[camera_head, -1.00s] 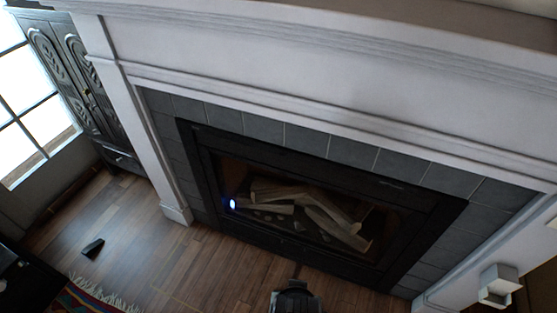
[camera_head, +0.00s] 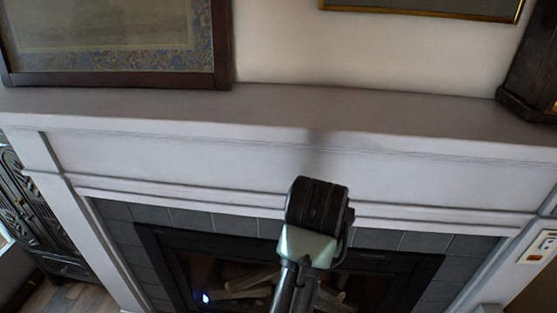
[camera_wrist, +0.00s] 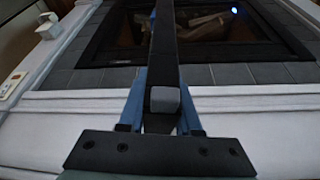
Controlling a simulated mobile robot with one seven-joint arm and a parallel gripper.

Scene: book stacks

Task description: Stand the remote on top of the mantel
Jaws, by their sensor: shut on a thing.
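The mantel (camera_head: 390,118) is a long pale shelf across the head view, above the fireplace. Its middle stretch is bare. My gripper (camera_wrist: 165,75) shows in the wrist view, its blue fingers shut on a long, dark, narrow thing, which I take to be the remote (camera_wrist: 164,48). It points away from the gripper toward the top of the picture. A small grey block shows at its near end. In the head view my dark wrist is in front of the mantel's face, below the shelf edge; the fingers and remote are hidden there.
A large framed picture (camera_head: 115,80) stands on the mantel's left part. A dark wooden object (camera_head: 535,75) stands at its right end. Another frame (camera_head: 430,10) hangs on the wall. Below are the fireplace (camera_head: 390,285) and, at left, a dark carved cabinet (camera_head: 35,215).

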